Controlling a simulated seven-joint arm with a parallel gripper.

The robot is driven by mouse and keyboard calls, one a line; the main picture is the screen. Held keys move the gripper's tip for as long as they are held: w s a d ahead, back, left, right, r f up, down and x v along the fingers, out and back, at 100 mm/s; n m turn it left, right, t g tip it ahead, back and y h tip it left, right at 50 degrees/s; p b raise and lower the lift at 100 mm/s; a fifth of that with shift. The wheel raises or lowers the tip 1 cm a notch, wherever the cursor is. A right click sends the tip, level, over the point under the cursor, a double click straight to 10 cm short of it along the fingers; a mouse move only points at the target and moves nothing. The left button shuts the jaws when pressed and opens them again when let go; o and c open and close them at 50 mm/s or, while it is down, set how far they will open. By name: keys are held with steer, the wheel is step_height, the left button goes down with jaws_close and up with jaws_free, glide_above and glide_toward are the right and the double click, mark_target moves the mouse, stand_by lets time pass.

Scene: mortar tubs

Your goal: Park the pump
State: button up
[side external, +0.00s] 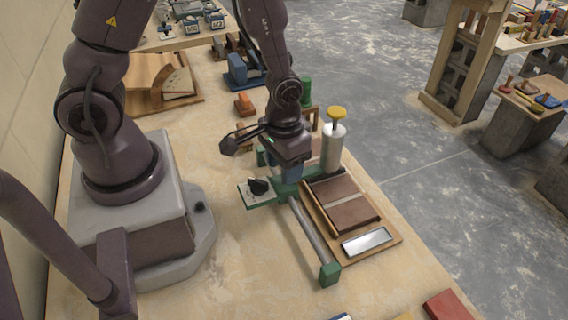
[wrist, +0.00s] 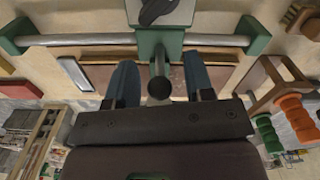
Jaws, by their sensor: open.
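A green slide (side external: 290,188) sits on a grey rail (side external: 308,228) between green end blocks. It carries a pale plate (side external: 249,196) with a black knob (side external: 258,186). In the wrist view the slide (wrist: 150,42) has a dark, round-ended handle (wrist: 159,88). My gripper (side external: 288,176) is low over the slide; in the wrist view its blue fingers (wrist: 158,78) are apart, one on each side of the handle. Contact is not clear. A white cylinder (side external: 331,150) with a yellow knob (side external: 336,113) stands upright just right of my gripper. I cannot tell which thing is the pump.
A wooden board (side external: 390,250) with brown pads and a metal-framed plate (side external: 367,241) lies right of the rail. A blue block (side external: 238,70) and an orange block (side external: 244,104) stand behind. A red block (side external: 450,305) is at the front. The table left of the rail is clear.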

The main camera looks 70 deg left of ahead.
steer(key=shift+f, duration=0.1)
jaws_close()
steer(key=d, duration=1.6)
steer(key=shift+d, duration=0.3)
jaws_free()
step_height(320, 180, up, 13)
